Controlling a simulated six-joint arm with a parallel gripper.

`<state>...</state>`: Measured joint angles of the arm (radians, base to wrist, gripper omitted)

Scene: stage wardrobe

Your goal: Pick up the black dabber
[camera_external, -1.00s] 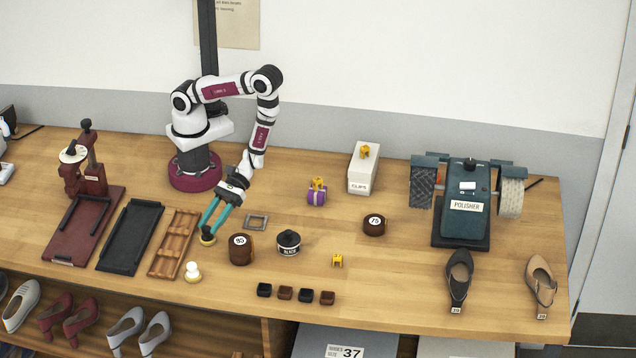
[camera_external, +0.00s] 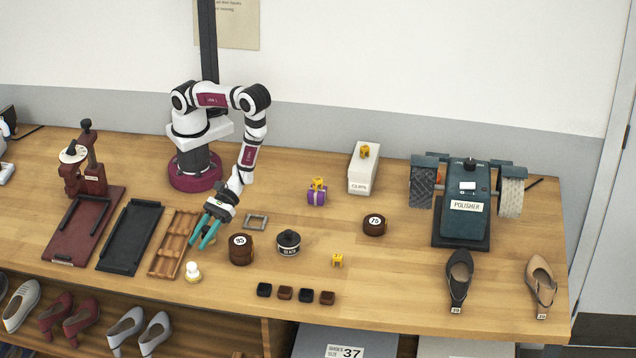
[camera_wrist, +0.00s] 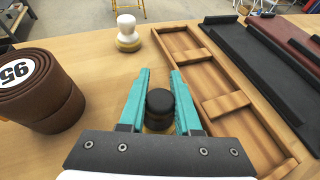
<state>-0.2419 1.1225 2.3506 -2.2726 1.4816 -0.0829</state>
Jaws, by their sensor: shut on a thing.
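The black dabber (camera_wrist: 160,108) has a dark round knob, with a little of its yellowish base showing below. It sits between the two teal fingers of my gripper (camera_wrist: 160,82) in the wrist view. My gripper (camera_external: 198,245) is shut on it, and the fingers slant down to the left in the external view. There the fingers hide most of the dabber. I cannot tell whether its base touches the table.
A wooden compartment tray (camera_wrist: 218,92) lies close on the right in the wrist view. A white dabber (camera_external: 193,271) stands near the fingertips. A brown roll marked 95 (camera_wrist: 40,95) is on the left, beside a black jar (camera_external: 288,243).

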